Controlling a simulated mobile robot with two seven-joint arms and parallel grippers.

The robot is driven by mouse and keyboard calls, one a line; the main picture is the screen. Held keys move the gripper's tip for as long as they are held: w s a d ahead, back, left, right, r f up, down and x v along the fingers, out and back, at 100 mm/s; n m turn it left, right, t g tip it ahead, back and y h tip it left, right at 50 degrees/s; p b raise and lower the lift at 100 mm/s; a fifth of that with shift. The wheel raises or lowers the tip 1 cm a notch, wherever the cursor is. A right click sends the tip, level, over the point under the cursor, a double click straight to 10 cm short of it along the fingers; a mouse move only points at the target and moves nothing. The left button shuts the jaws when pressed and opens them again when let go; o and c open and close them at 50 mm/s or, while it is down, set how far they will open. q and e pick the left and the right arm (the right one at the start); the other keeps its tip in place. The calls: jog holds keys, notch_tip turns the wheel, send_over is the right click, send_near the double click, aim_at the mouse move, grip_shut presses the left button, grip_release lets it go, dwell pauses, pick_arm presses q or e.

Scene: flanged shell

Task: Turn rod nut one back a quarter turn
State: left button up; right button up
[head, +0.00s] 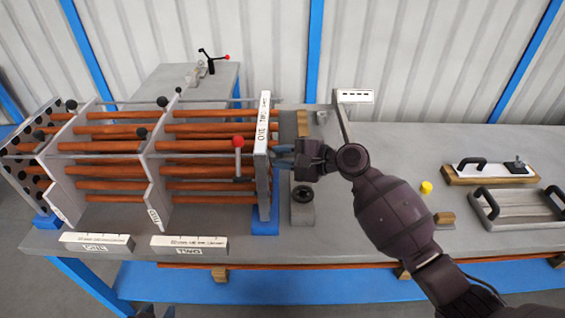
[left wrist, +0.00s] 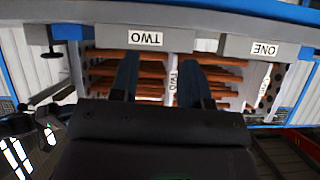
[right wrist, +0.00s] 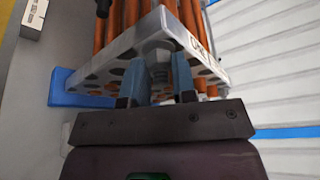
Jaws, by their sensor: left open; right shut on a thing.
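The tube bundle's right end plate (head: 263,150) stands upright, with a white label strip along its top edge. My right gripper (head: 284,155) is at that plate's outer face. In the right wrist view, my right gripper (right wrist: 157,82) is shut on a grey nut (right wrist: 157,62) at the plate (right wrist: 115,65); the fingers partly hide it. The nut's number cannot be read there. My left gripper (left wrist: 157,85) is open and empty in the left wrist view, pointing at the bundle near the TWO sign (left wrist: 145,38).
Orange-brown tubes (head: 205,145) run left through upright baffles. A lever with a red knob (head: 238,143) stands before the end plate. A dark ring on a block (head: 302,194) is just right of it. A yellow cap (head: 426,187) and a grey tray (head: 520,208) lie further right.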

pick_arm(q)
notch_tip(320, 180, down, 7)
jog(key=b, duration=0.6)
jog(key=shift+s+d+f+g, duration=0.15)
jog(key=shift+s+f+g, duration=0.05)
jog(key=shift+s+g, duration=0.1)
pick_arm(e)
jog(key=n+y, duration=0.1)
jog(key=n, duration=0.1)
jog(key=n+t, duration=0.1)
jog(key=n, duration=0.1)
jog(key=shift+s+a+f+n+y, duration=0.15)
jog(key=shift+n+y, duration=0.15)
jog(key=shift+y, duration=0.1)
jog(key=o, duration=0.6)
jog(key=shift+a, duration=0.1)
jog(key=o, duration=0.3)
pick_arm(q)
jog(key=shift+s+a+f, duration=0.2)
